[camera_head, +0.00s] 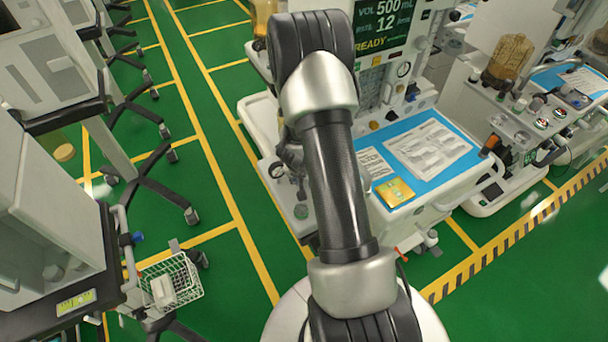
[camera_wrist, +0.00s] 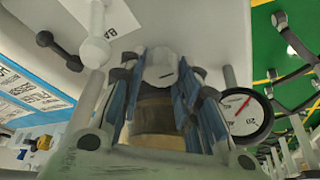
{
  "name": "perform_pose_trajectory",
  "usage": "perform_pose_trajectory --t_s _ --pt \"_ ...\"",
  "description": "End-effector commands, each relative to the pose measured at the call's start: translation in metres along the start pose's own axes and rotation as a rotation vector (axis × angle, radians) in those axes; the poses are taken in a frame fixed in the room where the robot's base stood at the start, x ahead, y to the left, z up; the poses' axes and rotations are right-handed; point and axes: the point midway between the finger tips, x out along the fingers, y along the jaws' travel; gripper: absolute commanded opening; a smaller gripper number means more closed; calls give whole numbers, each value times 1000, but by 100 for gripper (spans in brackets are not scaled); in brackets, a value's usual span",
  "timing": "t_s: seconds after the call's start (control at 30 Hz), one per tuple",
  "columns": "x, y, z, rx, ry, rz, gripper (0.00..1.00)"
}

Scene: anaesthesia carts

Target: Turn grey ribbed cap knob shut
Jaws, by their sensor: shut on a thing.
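The grey ribbed cap knob (camera_wrist: 161,68) shows in the upper middle of the wrist view, above a brownish cylinder (camera_wrist: 155,118). My gripper (camera_wrist: 160,82) has its blue-padded fingers on both sides of the knob and is shut on it. The fingers hide the knob's sides. In the head view, part of my gripper (camera_head: 290,155) shows at the left side of the near cart, and my arm hides the knob there.
A round gauge with a red needle (camera_wrist: 245,113) stands close on the right in the wrist view. A white ball-ended rod (camera_wrist: 95,52) stands on the left. In the head view, papers lie on the cart's blue top (camera_head: 428,150).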

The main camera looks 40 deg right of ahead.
Motion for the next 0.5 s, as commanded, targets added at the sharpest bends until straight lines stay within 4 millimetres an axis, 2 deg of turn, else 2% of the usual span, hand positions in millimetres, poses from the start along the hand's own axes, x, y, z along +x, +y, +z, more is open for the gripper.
perform_pose_trajectory --t_s 0.17,0.2,0.5 --pt "0 0 -1 -1 2 0 7" --pt "0 0 -1 -1 2 0 33" --pt "0 0 0 -1 1 0 50"
